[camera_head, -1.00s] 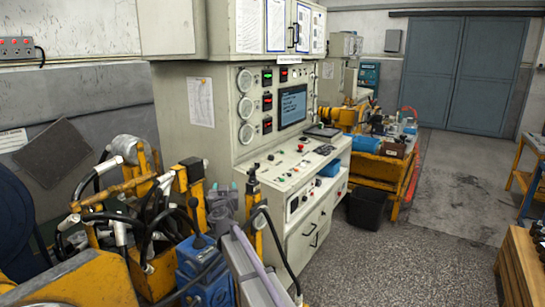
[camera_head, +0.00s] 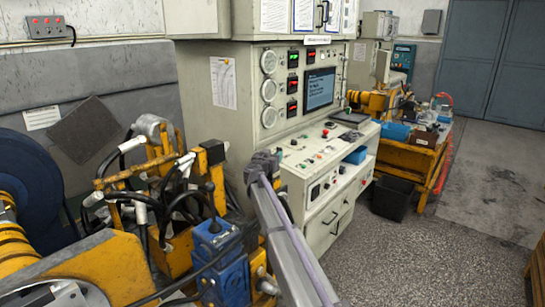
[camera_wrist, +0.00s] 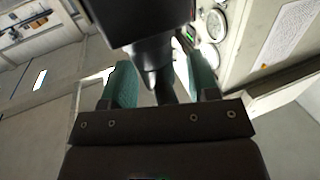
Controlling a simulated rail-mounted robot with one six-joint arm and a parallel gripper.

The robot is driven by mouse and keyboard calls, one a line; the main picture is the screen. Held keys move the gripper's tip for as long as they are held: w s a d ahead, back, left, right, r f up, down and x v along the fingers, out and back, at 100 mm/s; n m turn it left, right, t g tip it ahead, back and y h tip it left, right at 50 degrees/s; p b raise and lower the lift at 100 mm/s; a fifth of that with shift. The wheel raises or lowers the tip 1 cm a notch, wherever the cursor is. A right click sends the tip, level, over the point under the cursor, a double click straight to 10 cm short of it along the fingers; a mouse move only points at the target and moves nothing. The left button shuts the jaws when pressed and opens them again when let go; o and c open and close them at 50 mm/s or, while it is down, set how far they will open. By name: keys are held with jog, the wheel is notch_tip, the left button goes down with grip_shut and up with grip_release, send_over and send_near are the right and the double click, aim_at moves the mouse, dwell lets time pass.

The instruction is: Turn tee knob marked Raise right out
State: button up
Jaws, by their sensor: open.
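My arm crosses the lower middle of the head view, and my gripper (camera_head: 262,164) is at its far end, small and dark in front of the console's left edge. In the wrist view my gripper (camera_wrist: 160,85) has two green fingers standing apart. A large dark part (camera_wrist: 140,22) with a narrower stem reaches from the top edge down between them. I cannot tell whether it is the tee knob, or whether the fingers touch it. No marking "Raise right out" can be read in either view.
A control console (camera_head: 317,150) with gauges, screen and buttons stands behind my gripper. Yellow frames with black hoses and a blue valve block (camera_head: 225,262) stand close on the left. A black bin (camera_head: 392,197) stands right of the console.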

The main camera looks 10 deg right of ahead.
jog(key=shift+c, duration=0.3)
jog(key=c, duration=0.9)
jog(key=shift+d+n+t+y, duration=0.1)
jog(key=shift+n+t+y, duration=0.35)
jog(key=shift+y, duration=0.25)
jog(key=n+t+y, duration=0.1)
jog(key=n+y, duration=0.1)
jog(key=y, duration=0.1)
jog(key=n+t+y, duration=0.1)
jog(key=n+y, duration=0.2)
jog(key=y, duration=0.2)
jog(key=shift+n+y, duration=0.3)
jog(key=shift+n, duration=0.05)
jog(key=shift+o, duration=0.3)
jog(key=n+g+y, duration=0.1)
jog(key=n+y, duration=0.1)
jog(key=y, duration=0.1)
jog(key=n+y, duration=0.2)
jog(key=y, duration=0.2)
jog(key=shift+n+g, duration=0.35)
jog(key=shift+n, duration=0.05)
jog(key=shift+y, duration=0.4)
